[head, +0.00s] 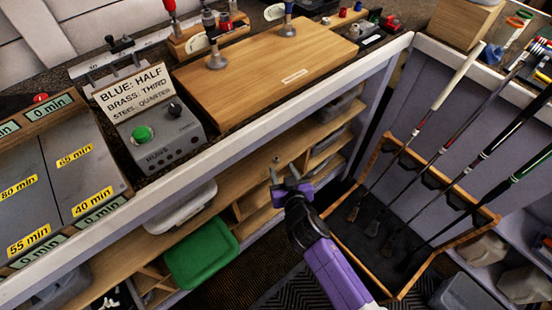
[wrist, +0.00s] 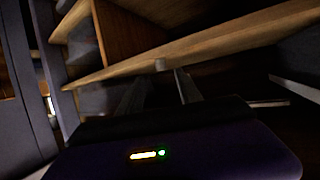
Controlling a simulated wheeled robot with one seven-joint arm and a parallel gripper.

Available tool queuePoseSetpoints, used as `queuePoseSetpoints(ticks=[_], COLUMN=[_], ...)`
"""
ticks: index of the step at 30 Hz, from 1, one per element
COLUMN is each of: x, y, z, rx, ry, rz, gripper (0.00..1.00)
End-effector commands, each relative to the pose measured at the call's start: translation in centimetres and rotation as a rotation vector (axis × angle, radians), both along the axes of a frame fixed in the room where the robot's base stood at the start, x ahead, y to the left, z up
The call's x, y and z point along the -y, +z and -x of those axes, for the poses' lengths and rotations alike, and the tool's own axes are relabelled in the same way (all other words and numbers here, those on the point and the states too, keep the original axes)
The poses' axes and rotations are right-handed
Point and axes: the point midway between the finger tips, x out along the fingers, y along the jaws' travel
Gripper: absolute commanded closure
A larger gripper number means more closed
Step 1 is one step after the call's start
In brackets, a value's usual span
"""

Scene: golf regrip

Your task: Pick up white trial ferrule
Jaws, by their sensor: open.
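A small pale, rounded piece (head: 276,160) shows at the front of the wooden shelf under the bench, just beyond my fingertips. It also shows in the wrist view (wrist: 160,64) at the shelf's edge, in line with the gap between the fingers. It looks grey in the shade; I cannot tell for sure that it is the white trial ferrule. My gripper (head: 286,174) is open and appears empty, with its fingers pointing toward the shelf. Both fingers are dark in the wrist view (wrist: 158,88).
The wooden shelf (wrist: 225,45) crosses in front of my gripper. A green bin (head: 201,254) sits to its left below the bench. A wooden rack (head: 482,233) of golf clubs stands to the right. A control box (head: 160,138) and a board (head: 245,85) are on the bench above.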

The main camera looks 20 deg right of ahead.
Motion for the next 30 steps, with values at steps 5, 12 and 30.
queuePoseSetpoints(ticks=[5, 12, 30], x=[0.2, 0.4, 0.5], y=[-0.5, -1.7, -2.1], z=[-1.7, -4.8, -5.6], rx=[0.002, 0.002, 0.001], ry=[0.0, 0.001, 0.001], rz=[0.001, 0.002, 0.001], gripper=[0.58, 0.58, 1.0])
